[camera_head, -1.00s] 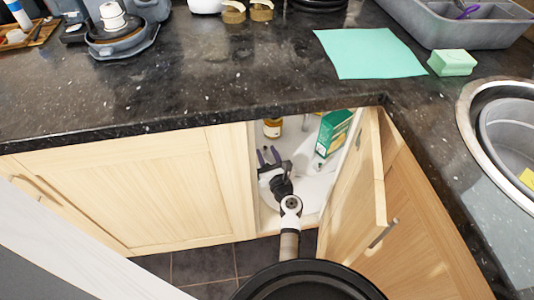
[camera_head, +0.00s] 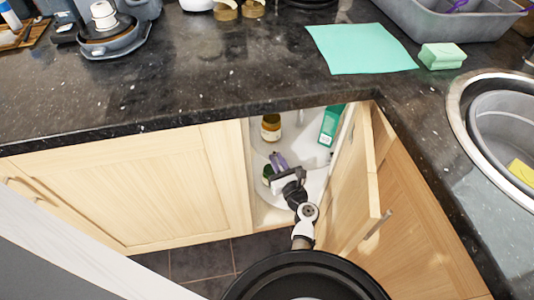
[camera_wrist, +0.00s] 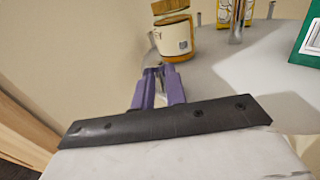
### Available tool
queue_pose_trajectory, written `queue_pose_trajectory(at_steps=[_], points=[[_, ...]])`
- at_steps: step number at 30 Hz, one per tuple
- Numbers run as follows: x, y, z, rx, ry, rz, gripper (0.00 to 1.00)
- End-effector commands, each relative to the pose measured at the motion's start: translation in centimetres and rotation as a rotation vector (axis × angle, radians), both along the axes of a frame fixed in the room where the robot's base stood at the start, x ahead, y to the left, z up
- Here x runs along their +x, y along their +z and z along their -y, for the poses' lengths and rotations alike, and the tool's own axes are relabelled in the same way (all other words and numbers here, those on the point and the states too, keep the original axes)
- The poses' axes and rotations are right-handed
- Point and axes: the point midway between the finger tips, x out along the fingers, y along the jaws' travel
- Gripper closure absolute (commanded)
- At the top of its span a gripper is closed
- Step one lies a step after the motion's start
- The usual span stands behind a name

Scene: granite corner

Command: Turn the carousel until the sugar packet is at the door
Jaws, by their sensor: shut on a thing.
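The carousel (camera_head: 312,186) is a pale round shelf inside the open corner cupboard; its surface also shows in the wrist view (camera_wrist: 262,78). My gripper (camera_head: 277,160) reaches in low over its front part. Its purple fingers (camera_wrist: 157,72) are shut on what looks like a small upright part of the carousel, mostly hidden between them. A yellow packet (camera_wrist: 247,12), possibly the sugar packet, stands at the back in the wrist view, cut off by the top edge. I cannot pick it out in the head view. A jar (camera_head: 271,129) stands just beyond the fingers.
A green box (camera_head: 331,124) stands at the carousel's right, by the open cupboard door (camera_head: 352,195). A small dark green thing (camera_head: 267,172) is left of my gripper. The cupboard's left side and the dark countertop (camera_head: 220,85) bound the opening.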

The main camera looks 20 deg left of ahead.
Motion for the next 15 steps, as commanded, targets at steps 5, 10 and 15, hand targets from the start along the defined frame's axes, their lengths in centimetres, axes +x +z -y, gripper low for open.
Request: queue_pose_trajectory(at_steps=[5, 10, 15], points=[[0.98, 0.31, 1.95, -0.001, -0.041, 0.008, 1.0], [1.07, 0.39, 1.92, -0.001, -0.041, 0.009, 1.0], [1.01, 0.38, 1.88, -0.001, -0.039, 0.009, 0.69]])
